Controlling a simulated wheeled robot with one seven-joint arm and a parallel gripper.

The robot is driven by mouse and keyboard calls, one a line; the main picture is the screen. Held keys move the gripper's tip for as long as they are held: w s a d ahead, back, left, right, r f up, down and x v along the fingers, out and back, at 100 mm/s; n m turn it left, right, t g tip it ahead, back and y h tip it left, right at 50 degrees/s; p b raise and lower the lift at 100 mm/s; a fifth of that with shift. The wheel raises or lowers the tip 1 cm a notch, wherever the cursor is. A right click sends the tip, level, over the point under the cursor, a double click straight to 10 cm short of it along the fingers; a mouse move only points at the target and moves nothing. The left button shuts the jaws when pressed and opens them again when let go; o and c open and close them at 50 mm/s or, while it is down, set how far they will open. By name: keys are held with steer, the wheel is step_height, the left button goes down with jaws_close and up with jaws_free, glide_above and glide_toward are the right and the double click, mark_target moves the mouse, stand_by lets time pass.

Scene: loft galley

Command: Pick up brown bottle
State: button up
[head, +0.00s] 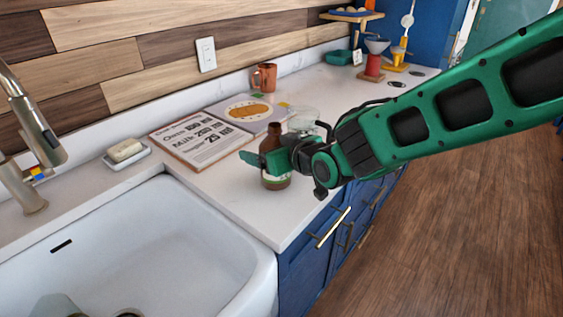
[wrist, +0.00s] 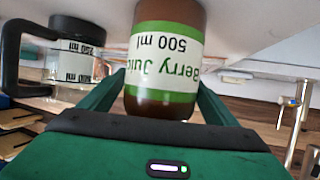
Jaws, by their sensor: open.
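The brown bottle (head: 275,182) stands upright on the white counter near its front edge, right of the sink. In the wrist view the bottle (wrist: 165,60) appears upside down, with a white and green label reading "Berry Juice 500 ml". My gripper (head: 264,166) is at the bottle, with its green fingers at body height. In the wrist view the open fingers (wrist: 160,92) lie on either side of the bottle. Whether either finger touches it, I cannot tell. Part of the bottle is hidden behind my gripper in the head view.
A glass measuring jug (wrist: 75,55) with a black handle stands close by. An open recipe book (head: 200,139) lies behind the bottle, and a copper mug (head: 265,77) stands by the wall. The white sink (head: 255,270) is at left. A soap dish (head: 127,158) sits behind it.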

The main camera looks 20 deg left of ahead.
steer(key=shift+r, duration=0.1)
steer(key=c, duration=1.8)
steer(key=shift+o, duration=0.2)
steer(key=shift+r, duration=0.1)
step_height(320, 180, up, 4)
steer(key=shift+r, duration=0.1)
steer(key=s+a+r, duration=0.5)
steer(key=s+r, duration=0.1)
steer(key=s, duration=0.4)
steer(key=shift+s+a+r, duration=0.15)
steer(key=shift+s+r, duration=0.05)
steer(key=shift+r, duration=0.15)
